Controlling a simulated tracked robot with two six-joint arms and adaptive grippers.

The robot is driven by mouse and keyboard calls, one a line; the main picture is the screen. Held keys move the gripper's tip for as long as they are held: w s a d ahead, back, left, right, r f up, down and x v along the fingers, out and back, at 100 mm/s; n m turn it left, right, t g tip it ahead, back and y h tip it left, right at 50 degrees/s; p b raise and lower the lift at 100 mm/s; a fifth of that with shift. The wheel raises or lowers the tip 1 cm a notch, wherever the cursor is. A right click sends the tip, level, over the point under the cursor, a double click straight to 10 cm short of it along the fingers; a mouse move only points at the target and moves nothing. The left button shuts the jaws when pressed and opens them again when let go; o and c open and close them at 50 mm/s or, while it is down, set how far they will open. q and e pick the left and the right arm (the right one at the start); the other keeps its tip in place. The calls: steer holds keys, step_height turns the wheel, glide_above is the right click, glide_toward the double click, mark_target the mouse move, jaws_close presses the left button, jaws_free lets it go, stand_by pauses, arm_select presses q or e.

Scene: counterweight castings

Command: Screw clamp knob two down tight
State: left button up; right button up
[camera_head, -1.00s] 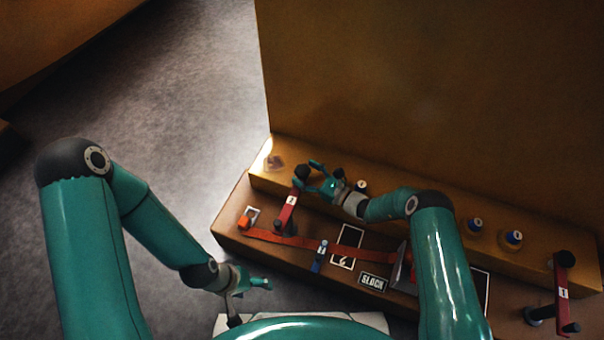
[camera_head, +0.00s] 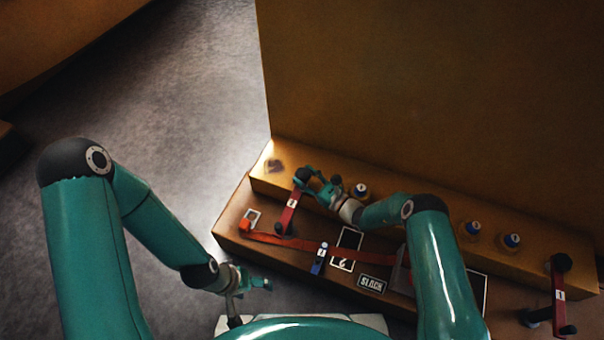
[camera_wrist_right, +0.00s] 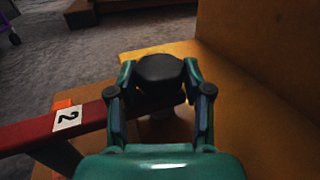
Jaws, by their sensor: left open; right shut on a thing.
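The black clamp knob two (camera_wrist_right: 160,70) sits at the end of a red clamp bar (camera_wrist_right: 40,130) that carries a white label reading 2. In the right wrist view my right gripper (camera_wrist_right: 158,72) has its fingers on both sides of the knob, shut on it. In the head view the right gripper (camera_head: 308,178) is at the upper end of the red bar (camera_head: 290,212), and the knob is partly hidden by the fingers. My left gripper (camera_head: 258,284) is open and empty, off the front left of the bench, away from the clamps.
A second red clamp (camera_head: 559,290) with a black knob (camera_head: 560,263) stands at the far right. Blue-topped pieces (camera_head: 470,229) sit on the yellow ledge (camera_head: 420,208). An orange strap (camera_head: 285,241) crosses the bench beside a SLACK plate (camera_head: 372,284). A tall brown panel (camera_head: 430,90) rises behind.

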steer(key=m+t+h+p, duration=0.2)
steer(key=shift+r+h+p, duration=0.3)
steer(key=shift+r+p, duration=0.05)
steer(key=shift+a+m+t+h+p, duration=0.15)
steer(key=shift+m+t+h+p, duration=0.6)
steer(key=shift+m+t+h, duration=0.2)
steer(key=m+t+h+p, duration=0.1)
steer(key=m+h+p, duration=0.1)
steer(key=h+p, duration=0.1)
steer(key=shift+r+p, duration=0.1)
steer(key=shift+p, duration=0.2)
steer(key=shift+f+m+t+h+p, duration=0.2)
steer(key=shift+m+t+h+p, duration=0.2)
steer(key=shift+h+p, duration=0.55)
steer(key=o, duration=1)
steer(key=shift+c, duration=0.2)
steer(key=shift+o, duration=1.1)
steer(key=shift+f, duration=0.15)
steer(key=shift+s, duration=0.1)
